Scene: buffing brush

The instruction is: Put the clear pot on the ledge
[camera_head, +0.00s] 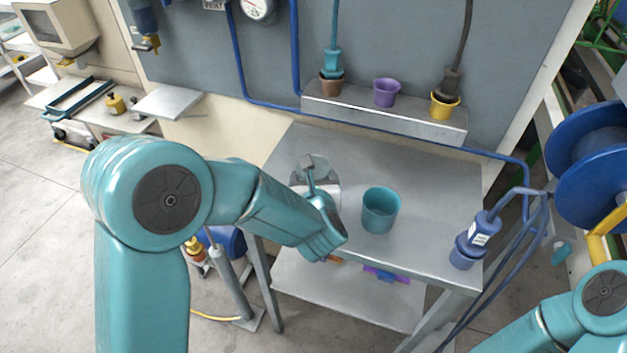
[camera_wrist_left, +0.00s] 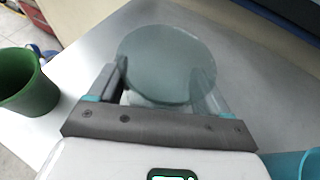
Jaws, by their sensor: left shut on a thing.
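The clear pot (camera_wrist_left: 167,62) is see-through grey-green with a round rim. In the left wrist view it sits between the fingers of my left gripper (camera_wrist_left: 163,82), which is shut on it. In the head view my left gripper (camera_head: 314,178) is over the left part of the metal table, left of a teal pot, and the clear pot is hard to make out there. I cannot tell whether the pot touches the table. The grey ledge (camera_head: 348,112) is on the wall behind the table. My right gripper is out of view.
The ledge bears a brown pot (camera_head: 331,88), a purple pot (camera_head: 386,93) and a yellow pot (camera_head: 444,106), with gaps between. Brushes stand in the brown and yellow ones. On the table (camera_head: 430,185) is the teal pot (camera_head: 380,211). A green pot (camera_wrist_left: 24,82) shows in the wrist view.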

